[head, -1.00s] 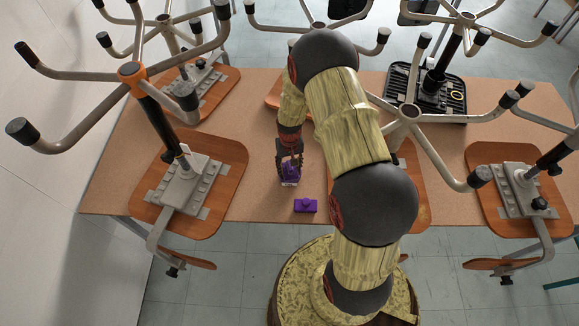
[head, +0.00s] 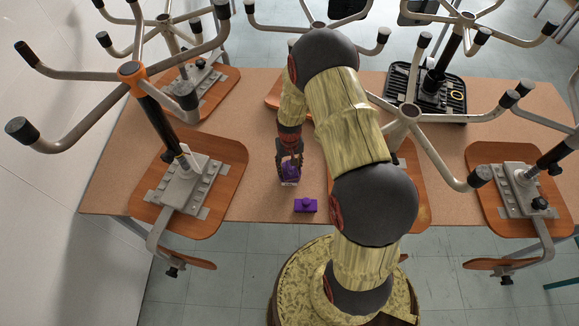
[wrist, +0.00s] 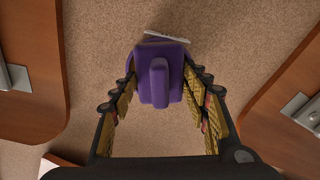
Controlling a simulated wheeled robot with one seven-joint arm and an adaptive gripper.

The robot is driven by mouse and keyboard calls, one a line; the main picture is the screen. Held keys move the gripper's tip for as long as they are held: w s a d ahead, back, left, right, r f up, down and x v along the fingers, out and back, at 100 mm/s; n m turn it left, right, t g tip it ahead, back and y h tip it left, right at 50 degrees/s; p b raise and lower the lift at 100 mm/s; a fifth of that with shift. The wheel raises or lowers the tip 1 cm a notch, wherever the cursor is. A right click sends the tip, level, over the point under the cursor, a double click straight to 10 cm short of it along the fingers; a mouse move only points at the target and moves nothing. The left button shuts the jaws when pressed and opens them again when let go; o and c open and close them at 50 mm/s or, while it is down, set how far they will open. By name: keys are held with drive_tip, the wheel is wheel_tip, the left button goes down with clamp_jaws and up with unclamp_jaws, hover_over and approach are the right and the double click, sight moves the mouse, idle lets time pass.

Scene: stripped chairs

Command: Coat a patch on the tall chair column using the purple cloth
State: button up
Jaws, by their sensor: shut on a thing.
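My gripper (head: 290,162) points down over the table, shut on a purple piece (head: 289,172) with a pale lower edge, which I take for the purple cloth. In the wrist view the held piece (wrist: 160,84) is blocky with a raised ridge, between my fingertips, with a pale strip at its far edge. A second purple block with a knob (head: 305,205) lies on the table closer to my base. The upturned chair at left has a tall black column (head: 164,117) with an orange collar, leaning from a grey plate. My gripper is right of this column, apart from it.
The brown table (head: 243,116) carries several upturned chairs with spread metal legs. The left chair's wooden seat (head: 226,157) lies left of my gripper; another wooden seat (head: 481,160) is at right. A black chair seat (head: 395,88) lies behind. Bare tabletop surrounds my gripper.

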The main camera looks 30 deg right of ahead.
sight(290, 167)
drive_tip(key=shift+r+p, duration=2.1)
drive_tip(key=shift+r, duration=1.35)
drive_tip(key=shift+s+a, duration=0.1)
drive_tip(key=shift+s, duration=0.25)
drive_tip(key=shift+s+a+r, duration=0.15)
drive_tip(key=shift+s+r, duration=0.1)
drive_tip(key=w+a+f+n+b, duration=0.2)
drive_tip(key=w+a+b, duration=0.3)
drive_tip(key=a+b, duration=0.7)
drive_tip(key=shift+w+a+n+b, duration=0.2)
drive_tip(key=shift+a+n+b, duration=0.1)
drive_tip(key=shift+a+n, duration=0.65)
